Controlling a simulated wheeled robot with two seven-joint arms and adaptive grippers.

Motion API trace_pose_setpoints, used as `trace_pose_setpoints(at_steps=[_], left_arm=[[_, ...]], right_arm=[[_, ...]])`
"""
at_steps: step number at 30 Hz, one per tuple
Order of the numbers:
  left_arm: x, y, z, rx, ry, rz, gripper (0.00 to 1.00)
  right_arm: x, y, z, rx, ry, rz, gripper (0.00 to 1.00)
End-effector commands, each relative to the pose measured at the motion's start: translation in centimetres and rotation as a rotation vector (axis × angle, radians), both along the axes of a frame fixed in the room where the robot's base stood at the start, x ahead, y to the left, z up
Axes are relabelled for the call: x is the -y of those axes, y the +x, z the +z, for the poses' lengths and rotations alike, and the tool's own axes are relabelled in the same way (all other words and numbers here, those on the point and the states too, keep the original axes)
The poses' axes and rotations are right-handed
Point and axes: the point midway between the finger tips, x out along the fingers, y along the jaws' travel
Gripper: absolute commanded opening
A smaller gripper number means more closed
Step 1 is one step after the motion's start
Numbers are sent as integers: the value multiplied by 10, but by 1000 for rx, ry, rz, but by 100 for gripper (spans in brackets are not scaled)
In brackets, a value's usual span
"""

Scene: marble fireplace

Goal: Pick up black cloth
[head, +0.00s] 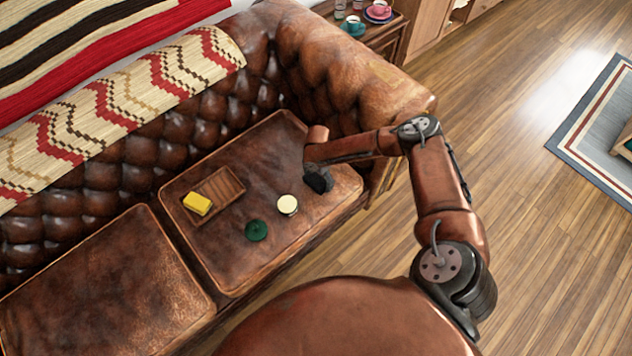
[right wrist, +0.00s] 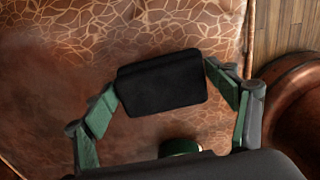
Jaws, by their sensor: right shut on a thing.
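The black cloth (right wrist: 162,84) looks like a small folded dark block in the right wrist view. My right gripper (right wrist: 160,86) has its two green fingers against the cloth's left and right ends and is shut on it. In the head view my right gripper (head: 318,182) is low over the right seat cushion (head: 225,250) of the sofa, and the cloth there merges with the dark gripper. I cannot tell whether the cloth still touches the cushion. My left gripper is not in view.
On the same cushion are a brown wooden tray (head: 228,185), a yellow block (head: 197,204) at the tray's edge, a cream-topped round thing (head: 287,204) and a green round thing (head: 256,230). The tufted sofa arm (head: 370,85) rises behind my right gripper.

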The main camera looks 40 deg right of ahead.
Motion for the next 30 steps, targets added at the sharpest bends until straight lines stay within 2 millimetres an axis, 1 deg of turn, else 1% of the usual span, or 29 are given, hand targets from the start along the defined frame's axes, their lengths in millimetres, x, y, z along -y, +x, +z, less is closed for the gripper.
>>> trace_pose_setpoints(at_steps=[9, 14, 17, 20, 25, 28, 30], left_arm=[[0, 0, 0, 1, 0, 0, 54], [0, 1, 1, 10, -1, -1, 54], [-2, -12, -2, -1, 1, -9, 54], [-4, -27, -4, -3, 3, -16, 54], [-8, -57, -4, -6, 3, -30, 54], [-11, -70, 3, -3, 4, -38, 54], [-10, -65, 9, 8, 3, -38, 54]], right_arm=[[0, 0, 1, 0, 0, 0, 57], [0, 0, 8, 2, 0, -1, 57], [1, 0, 19, 2, -1, -1, 57], [0, 1, 37, 5, 1, -1, 57], [-12, -14, 57, 2, 1, 2, 57], [-22, -26, 78, 4, 2, 2, 57], [-30, -34, 91, 4, 3, 2, 57]])
